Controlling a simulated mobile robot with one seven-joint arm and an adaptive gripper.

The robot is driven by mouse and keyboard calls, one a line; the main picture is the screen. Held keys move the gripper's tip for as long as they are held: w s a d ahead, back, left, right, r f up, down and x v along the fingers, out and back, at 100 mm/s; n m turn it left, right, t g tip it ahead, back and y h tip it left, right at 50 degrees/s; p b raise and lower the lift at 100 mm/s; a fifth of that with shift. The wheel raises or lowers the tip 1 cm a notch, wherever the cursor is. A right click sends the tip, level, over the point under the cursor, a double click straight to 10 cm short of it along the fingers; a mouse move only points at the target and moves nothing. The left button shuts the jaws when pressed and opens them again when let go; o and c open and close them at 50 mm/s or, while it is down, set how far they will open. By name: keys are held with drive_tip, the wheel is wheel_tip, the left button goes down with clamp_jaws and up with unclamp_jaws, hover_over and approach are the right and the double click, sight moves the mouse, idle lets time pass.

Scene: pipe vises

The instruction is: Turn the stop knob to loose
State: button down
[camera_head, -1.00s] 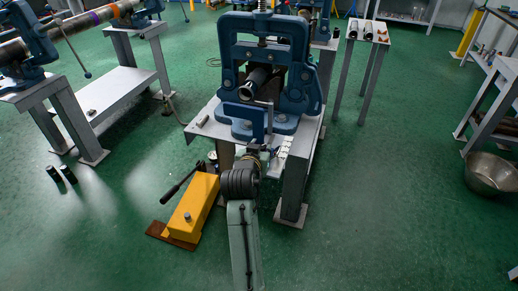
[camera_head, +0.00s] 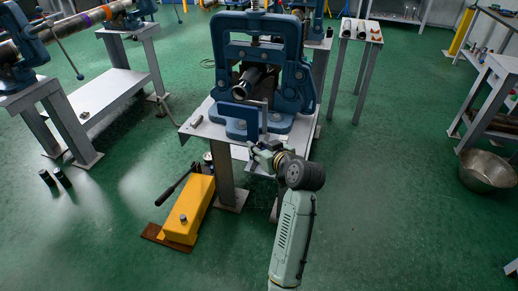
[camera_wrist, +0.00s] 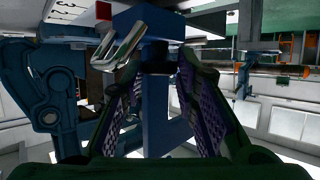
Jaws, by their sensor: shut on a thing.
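The blue pipe vise (camera_head: 262,60) stands on a grey metal stand, with a pipe (camera_head: 248,82) in its frame. An upright blue plate (camera_head: 239,120) is at its front. It also shows in the wrist view as a blue post (camera_wrist: 150,25). My gripper (camera_head: 257,148) is low at the front, just below and right of this plate. In the wrist view its fingers (camera_wrist: 161,66) close on a small dark part at the blue post, apparently the stop knob (camera_wrist: 158,53). The fingers hide much of it, so its turn position cannot be read.
A bent metal bar (camera_wrist: 122,45) stands close to the left finger. A yellow hand pump (camera_head: 190,207) is on the floor at left. A steel bowl (camera_head: 488,168) is at right. The green floor between stand and bowl is clear.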

idle(0.5)
drive_tip(key=c, duration=1.3)
unclamp_jaws()
drive_tip(key=v, duration=1.2)
